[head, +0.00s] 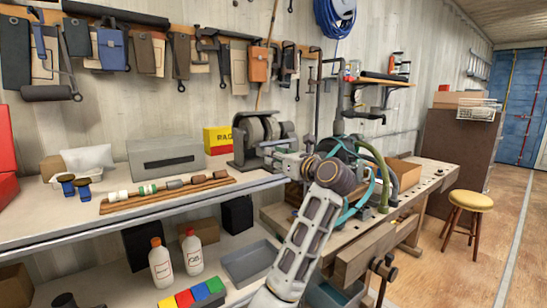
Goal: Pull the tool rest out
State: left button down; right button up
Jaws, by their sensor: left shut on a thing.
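The bench grinder (239,148) stands at the right end of the left workbench, with its grey wheels facing me. My left gripper (273,156) reaches in from the right at the grinder's front, its arm rising from the bottom middle. Its jaws are shut at the front of the grinder, where the tool rest sits. The fingers cover most of the tool rest, so its outline and how far out it stands cannot be made out. My right gripper is not in view.
A grey metal box (166,157) and a yellow-red carton (217,140) stand left of the grinder. A wooden rack (168,192) lies in front. Green hoses (383,180) hang by a wooden bench (425,176) at right. A stool (469,201) stands on open floor.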

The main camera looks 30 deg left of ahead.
pick_arm(q)
jog(key=shift+v, duration=0.85)
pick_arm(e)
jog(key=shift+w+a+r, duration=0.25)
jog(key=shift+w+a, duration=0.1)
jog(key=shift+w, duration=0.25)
pick_arm(q)
jog(key=shift+f, duration=0.1)
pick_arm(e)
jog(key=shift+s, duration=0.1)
pick_arm(q)
jog(key=c, duration=1.6)
grip_release()
jog(key=shift+o, duration=1.4)
jog(key=shift+d, duration=0.15)
jog(key=shift+o, duration=0.4)
jog(key=v, duration=0.7)
jog(key=shift+s+d, duration=0.15)
jog(key=shift+d, duration=0.05)
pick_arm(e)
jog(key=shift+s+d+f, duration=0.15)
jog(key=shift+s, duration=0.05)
